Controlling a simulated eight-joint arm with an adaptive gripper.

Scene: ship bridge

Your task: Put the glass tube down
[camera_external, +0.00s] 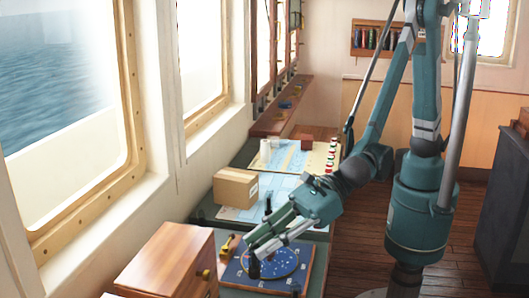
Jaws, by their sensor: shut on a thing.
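My gripper (256,256) reaches down and left over a blue board with a round star-chart-like disc (285,263) on the near part of the desk. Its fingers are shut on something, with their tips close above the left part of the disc. The glass tube itself is too small and clear to make out at the fingertips. I cannot tell whether it touches the board.
A cardboard box (236,187) stands behind my gripper on the charts. A wooden drawer cabinet (170,262) stands at the near left. A small brass item (227,245) lies left of the board. Windows line the left.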

